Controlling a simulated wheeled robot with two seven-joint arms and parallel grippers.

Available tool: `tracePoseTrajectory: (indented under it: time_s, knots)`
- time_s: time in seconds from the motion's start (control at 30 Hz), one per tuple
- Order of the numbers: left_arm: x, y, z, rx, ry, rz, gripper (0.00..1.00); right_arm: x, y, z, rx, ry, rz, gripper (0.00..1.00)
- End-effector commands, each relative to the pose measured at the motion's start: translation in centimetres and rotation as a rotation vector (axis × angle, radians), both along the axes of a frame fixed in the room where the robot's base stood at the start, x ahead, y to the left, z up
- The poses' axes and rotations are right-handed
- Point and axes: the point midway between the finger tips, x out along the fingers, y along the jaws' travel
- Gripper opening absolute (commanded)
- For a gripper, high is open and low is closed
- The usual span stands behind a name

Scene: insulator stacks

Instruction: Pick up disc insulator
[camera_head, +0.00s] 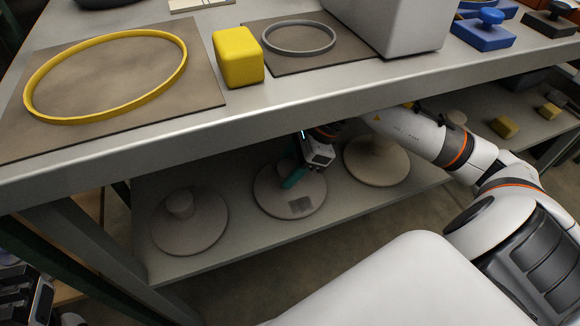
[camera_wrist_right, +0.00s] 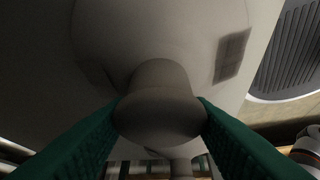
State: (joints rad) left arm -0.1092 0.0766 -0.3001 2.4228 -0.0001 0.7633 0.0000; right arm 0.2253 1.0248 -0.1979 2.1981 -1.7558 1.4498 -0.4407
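Three pale disc insulators, each with a raised knob, lie on the lower shelf: one at left (camera_head: 205,230), a middle one (camera_head: 285,207) and one at right (camera_head: 385,170). My right gripper (camera_head: 292,179) is at the middle disc's knob. In the right wrist view its green fingers (camera_wrist_right: 160,118) flank the knob (camera_wrist_right: 160,80) closely, one on each side. Whether they press on it is unclear. The middle disc has a dark square patch. My left gripper (camera_head: 28,300) shows partly at the lower left; its fingers are unclear.
The upper shelf (camera_head: 290,100) overhangs the discs, its front edge close above my right wrist. It carries a yellow ring (camera_head: 110,116), a yellow block (camera_head: 237,57), a grey ring (camera_head: 298,51) and blue knobbed blocks (camera_head: 484,35). Small yellow blocks (camera_head: 504,127) lie at lower-shelf right.

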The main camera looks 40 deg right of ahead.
Motion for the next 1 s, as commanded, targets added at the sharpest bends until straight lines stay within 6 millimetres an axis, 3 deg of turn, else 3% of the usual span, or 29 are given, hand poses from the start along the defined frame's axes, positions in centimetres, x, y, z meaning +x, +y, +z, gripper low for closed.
tracePoseTrajectory:
  time_s: [0.03, 0.13, 0.8, 1.0]
  knots:
    - [0.0, 0.0, 0.0, 0.000, 0.000, 0.000, 0.36, 0.0, 0.0, 0.0, 0.000, -0.001, 0.000, 0.15]
    - [0.0, 0.0, 0.0, -0.001, 0.001, -0.001, 0.36, 0.0, 0.0, 0.0, 0.000, -0.001, 0.000, 0.00]
    - [-0.1, 0.0, 0.3, -0.003, 0.003, -0.001, 0.36, 0.3, -0.4, 1.1, 0.001, -0.006, -0.002, 0.00]
    - [-0.1, 0.1, -0.5, -0.005, 0.030, -0.002, 0.36, 0.6, -0.7, 1.7, 0.001, -0.006, -0.003, 0.00]
